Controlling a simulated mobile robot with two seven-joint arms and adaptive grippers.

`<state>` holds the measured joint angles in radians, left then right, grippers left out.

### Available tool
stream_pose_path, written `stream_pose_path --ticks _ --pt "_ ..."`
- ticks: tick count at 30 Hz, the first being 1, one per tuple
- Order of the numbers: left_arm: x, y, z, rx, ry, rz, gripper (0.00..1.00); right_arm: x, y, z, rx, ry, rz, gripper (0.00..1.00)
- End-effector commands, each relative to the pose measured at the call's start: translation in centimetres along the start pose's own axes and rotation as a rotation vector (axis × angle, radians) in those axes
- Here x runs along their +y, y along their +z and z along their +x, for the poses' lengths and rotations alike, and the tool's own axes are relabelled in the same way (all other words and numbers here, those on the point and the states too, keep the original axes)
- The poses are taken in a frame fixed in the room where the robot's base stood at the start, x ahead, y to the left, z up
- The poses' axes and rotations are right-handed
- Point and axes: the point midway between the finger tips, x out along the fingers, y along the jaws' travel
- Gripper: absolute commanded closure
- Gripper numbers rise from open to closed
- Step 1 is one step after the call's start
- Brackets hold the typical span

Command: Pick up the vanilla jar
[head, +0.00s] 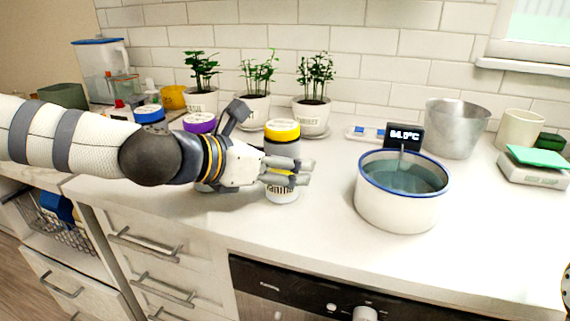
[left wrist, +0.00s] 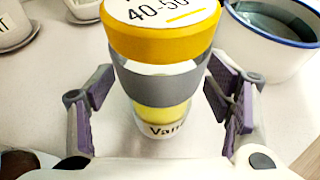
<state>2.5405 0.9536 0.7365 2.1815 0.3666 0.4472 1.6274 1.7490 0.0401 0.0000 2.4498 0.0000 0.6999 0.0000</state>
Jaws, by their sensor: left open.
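The vanilla jar (head: 282,138) has a yellow lid and a grey band, and stands upright on the white counter. In the left wrist view the jar (left wrist: 158,85) shows a lid marked "40-50" and a label of which "Van" is readable. My left gripper (head: 288,178) is at the jar, in front of it in the head view. In the left wrist view the open fingers of the left gripper (left wrist: 160,108) are on either side of the jar, with gaps visible at both sides. The lower part of the jar is partly hidden by the fingers in the head view.
A white pot of water with a blue rim (head: 402,207) stands to the right of the jar. A purple-lidded jar (head: 199,122) and a blue-lidded jar (head: 149,114) are to the left. Potted plants (head: 312,116) line the back. The counter's front middle is clear.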

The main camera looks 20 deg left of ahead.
Motion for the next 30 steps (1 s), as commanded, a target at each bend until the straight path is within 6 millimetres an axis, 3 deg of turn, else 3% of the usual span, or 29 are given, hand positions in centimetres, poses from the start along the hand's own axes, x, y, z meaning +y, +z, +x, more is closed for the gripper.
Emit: stream_pose_path --ticks 5,13,23,27,30 --pt "0.0 0.5 -0.3 -0.007 0.002 0.003 0.3 0.0 -0.2 -0.2 0.008 0.0 0.0 0.6" --pt "0.0 0.5 -0.3 -0.007 0.002 0.003 0.89 0.0 -0.2 -0.2 0.008 0.0 0.0 0.6" --pt "0.0 1.3 -0.6 -0.011 0.002 0.007 0.9 0.0 -0.4 -0.6 0.02 -0.001 0.0 0.6" --pt "-0.1 4.0 -1.9 -0.021 0.005 0.013 0.9 -0.1 -1.3 -1.9 0.062 -0.002 -0.001 0.6" --pt "-0.8 6.0 -4.7 -0.033 0.007 0.017 0.9 -0.1 -2.6 -3.8 0.125 -0.005 -0.001 0.6"
